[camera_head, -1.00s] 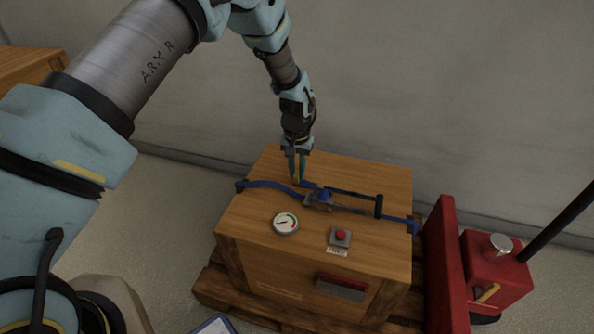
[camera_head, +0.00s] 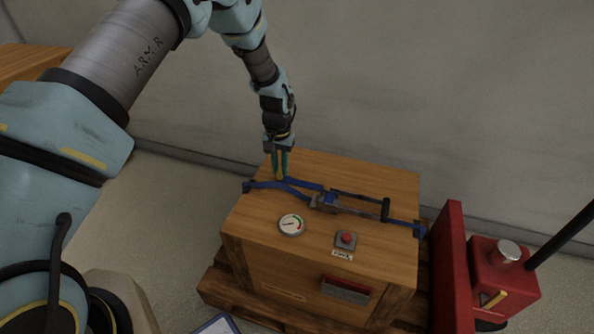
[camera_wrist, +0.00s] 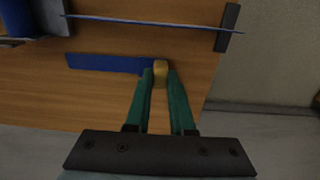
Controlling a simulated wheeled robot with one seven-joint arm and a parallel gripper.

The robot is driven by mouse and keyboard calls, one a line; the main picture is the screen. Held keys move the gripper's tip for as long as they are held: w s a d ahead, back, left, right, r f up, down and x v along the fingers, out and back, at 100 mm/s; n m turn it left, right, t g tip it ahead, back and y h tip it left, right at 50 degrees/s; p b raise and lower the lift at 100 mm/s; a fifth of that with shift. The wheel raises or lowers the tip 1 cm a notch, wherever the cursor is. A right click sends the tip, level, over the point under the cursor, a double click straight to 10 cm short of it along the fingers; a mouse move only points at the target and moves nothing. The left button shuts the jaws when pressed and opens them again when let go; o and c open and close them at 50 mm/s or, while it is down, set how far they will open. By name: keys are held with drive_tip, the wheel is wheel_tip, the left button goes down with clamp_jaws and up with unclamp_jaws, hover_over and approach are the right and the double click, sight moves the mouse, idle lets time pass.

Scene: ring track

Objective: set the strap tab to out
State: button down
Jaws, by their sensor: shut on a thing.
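A blue strap (camera_head: 268,185) runs across the top of a wooden crate (camera_head: 375,177) through a grey buckle (camera_head: 325,201). The strap's blue free tail (camera_head: 304,184) leads left from the buckle and ends in a yellow-orange tab. My gripper (camera_head: 280,177) is over the crate's back left part, its green fingers pointing down. In the wrist view the tab (camera_wrist: 161,74) sits between the fingertips of my gripper (camera_wrist: 159,80), which is shut on it. The tail (camera_wrist: 110,63) extends left from the tab there.
A round gauge (camera_head: 291,224) and a red button (camera_head: 346,238) are on the crate top in front of the strap. A black bar (camera_head: 385,209) stands at the buckle's right. A red pallet jack (camera_head: 497,270) stands to the right. A wall is behind.

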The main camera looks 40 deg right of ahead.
sight(276, 178)
drive_tip(key=shift+w+a, duration=0.35)
drive_tip(key=shift+w, duration=0.25)
drive_tip(key=c, duration=0.8)
unclamp_jaws()
drive_tip(key=shift+o, duration=0.2)
wheel_tip(276, 178, up, 11)
drive_tip(key=shift+f, duration=0.1)
